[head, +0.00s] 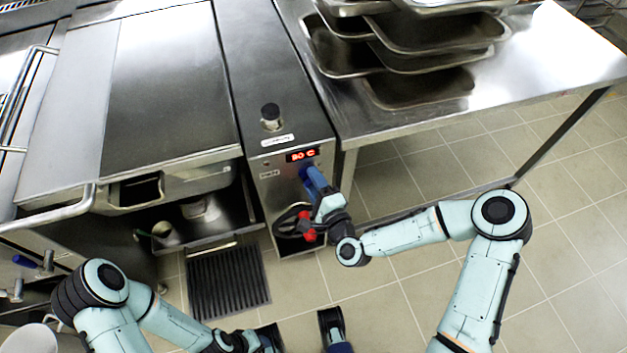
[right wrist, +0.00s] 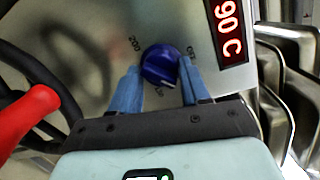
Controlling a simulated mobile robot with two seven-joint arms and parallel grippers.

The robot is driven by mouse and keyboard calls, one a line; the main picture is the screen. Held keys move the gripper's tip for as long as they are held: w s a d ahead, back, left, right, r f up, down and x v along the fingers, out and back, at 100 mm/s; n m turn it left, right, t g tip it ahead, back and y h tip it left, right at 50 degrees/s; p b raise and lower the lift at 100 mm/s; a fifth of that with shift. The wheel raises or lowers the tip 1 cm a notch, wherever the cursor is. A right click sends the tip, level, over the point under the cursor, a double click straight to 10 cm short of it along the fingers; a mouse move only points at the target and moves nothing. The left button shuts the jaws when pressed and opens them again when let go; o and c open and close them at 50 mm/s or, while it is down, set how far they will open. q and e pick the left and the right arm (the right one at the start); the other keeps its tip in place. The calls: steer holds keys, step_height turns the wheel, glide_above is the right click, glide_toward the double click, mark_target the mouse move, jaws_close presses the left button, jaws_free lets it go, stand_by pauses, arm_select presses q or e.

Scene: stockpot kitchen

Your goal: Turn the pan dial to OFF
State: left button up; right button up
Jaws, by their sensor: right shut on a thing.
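The pan dial (right wrist: 160,65) is a dark blue round knob on the steel control panel. In the right wrist view it sits between the two blue fingers of my right gripper (right wrist: 158,90), which is shut on it. A marking of 200 shows to its upper left and what looks like OFF to its upper right. I cannot make out where its pointer stands. In the head view my right gripper (head: 308,174) reaches the panel and mostly hides the dial. My left arm (head: 165,318) is at the bottom left; its fingers are not clear at the bottom edge.
A red display (head: 302,155) above the dial reads 90 C. A black handwheel with a red grip (head: 308,228) is below the gripper. Stacked steel trays (head: 420,88) sit on the table at right. A floor grate (head: 228,282) lies in front.

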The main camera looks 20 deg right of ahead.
steer(key=shift+w+r+n, duration=0.1)
steer(key=shift+r+n, duration=0.25)
steer(key=shift+n, duration=0.55)
steer(key=n, duration=0.2)
steer(key=shift+n+h, duration=0.3)
steer(key=shift+h, duration=0.1)
steer(key=n, duration=0.4)
steer(key=shift+a+r+g+h+b, duration=0.1)
steer(key=shift+r+g+h+b, duration=0.05)
steer(key=shift+g+h+b, duration=0.2)
steer(key=o, duration=1)
steer(key=shift+f, duration=0.2)
